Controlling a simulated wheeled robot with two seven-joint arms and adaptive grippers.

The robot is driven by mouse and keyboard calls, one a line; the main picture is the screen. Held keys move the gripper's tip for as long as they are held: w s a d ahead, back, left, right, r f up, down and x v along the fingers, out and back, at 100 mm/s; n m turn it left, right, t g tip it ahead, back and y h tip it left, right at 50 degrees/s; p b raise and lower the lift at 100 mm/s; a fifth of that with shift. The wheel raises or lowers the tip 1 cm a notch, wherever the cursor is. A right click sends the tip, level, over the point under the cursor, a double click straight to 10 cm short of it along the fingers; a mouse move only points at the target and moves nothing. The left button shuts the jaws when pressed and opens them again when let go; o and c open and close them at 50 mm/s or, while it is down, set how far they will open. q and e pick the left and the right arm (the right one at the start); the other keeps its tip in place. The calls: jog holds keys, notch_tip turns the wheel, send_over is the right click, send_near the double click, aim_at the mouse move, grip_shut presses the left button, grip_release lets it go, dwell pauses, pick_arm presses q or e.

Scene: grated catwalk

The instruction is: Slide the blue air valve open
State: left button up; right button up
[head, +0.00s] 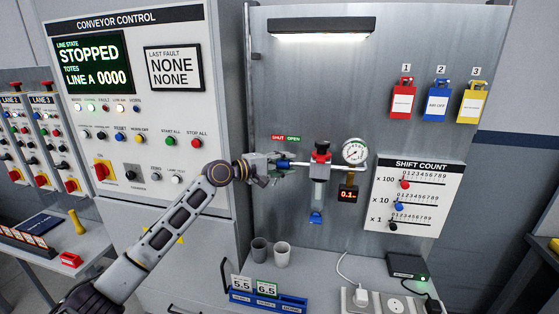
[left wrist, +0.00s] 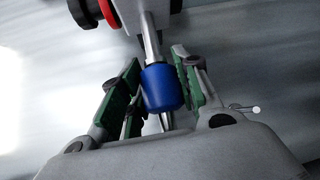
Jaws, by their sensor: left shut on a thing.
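The blue air valve is a blue sleeve on a metal pipe, close up in the left wrist view (left wrist: 163,88). In the head view only a small blue bit of it (head: 283,163) shows between my fingers. My left gripper (head: 280,165) has its green-padded fingers on both sides of the sleeve and is shut on it; the fingers also show in the left wrist view (left wrist: 160,92). A red and green SHUT / OPEN label (head: 286,138) is just above. My right gripper is not in view.
The conveyor panel (head: 130,100) stands left. Below, a bench holds two grey cups (head: 282,255) and a blue tray (head: 268,300).

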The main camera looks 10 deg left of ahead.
pick_arm(q)
jog(key=shift+s+d+f, duration=0.1)
jog(key=shift+d, duration=0.1)
jog(key=o, duration=1.1)
jog(key=shift+d, duration=0.2)
jog(key=shift+c, duration=0.2)
jog(key=shift+a, duration=0.2)
jog(key=shift+s+a, duration=0.1)
jog(key=shift+a, duration=0.1)
jog(key=v, duration=1.1)
jog(key=shift+s, duration=0.15)
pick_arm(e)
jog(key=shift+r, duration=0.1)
pick_arm(q)
jog(key=shift+a, duration=0.1)
